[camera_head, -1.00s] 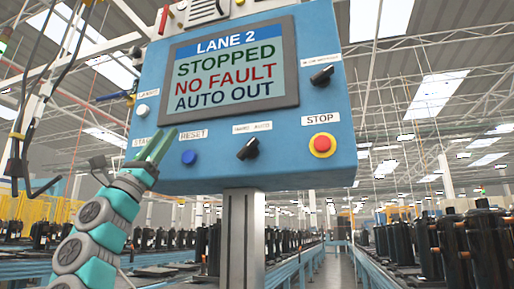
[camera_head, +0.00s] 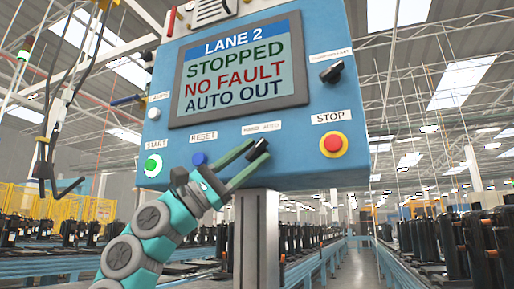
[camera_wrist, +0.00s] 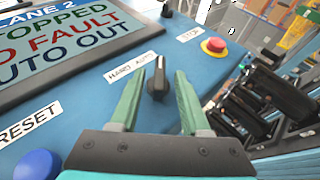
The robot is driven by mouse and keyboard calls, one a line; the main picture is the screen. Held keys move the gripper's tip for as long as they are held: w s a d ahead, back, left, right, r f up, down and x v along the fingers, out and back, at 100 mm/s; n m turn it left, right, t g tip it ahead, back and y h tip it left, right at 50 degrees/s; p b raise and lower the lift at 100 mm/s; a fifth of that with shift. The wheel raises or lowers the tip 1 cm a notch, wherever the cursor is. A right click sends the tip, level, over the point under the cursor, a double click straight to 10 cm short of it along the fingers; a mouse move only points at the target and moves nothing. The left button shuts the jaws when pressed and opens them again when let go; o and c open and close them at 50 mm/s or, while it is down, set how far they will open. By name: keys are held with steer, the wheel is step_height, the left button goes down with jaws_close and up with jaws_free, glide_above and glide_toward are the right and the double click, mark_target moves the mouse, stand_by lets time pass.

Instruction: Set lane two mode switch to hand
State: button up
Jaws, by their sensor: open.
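The blue lane 2 control panel (camera_head: 358,100) has a screen (camera_head: 240,75) reading "LANE 2, STOPPED, NO FAULT, AUTO OUT". The black mode switch (camera_head: 258,149) sits below the screen under a label for hand and auto. In the wrist view the switch (camera_wrist: 157,80) shows under its "HAND AUTO" label (camera_wrist: 130,67). My gripper (camera_head: 244,165) is at the switch, with its two green fingers open. In the wrist view the fingers (camera_wrist: 158,95) stand on either side of the knob, with a gap on each side.
A green start button (camera_head: 153,165) and blue reset button (camera_head: 199,160) lie left of the switch. A red stop button (camera_head: 333,144) lies right, with another black selector (camera_head: 331,72) above it. A grey post (camera_head: 255,240) carries the panel.

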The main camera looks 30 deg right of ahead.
steer(key=shift+x, duration=0.9)
jaws_close()
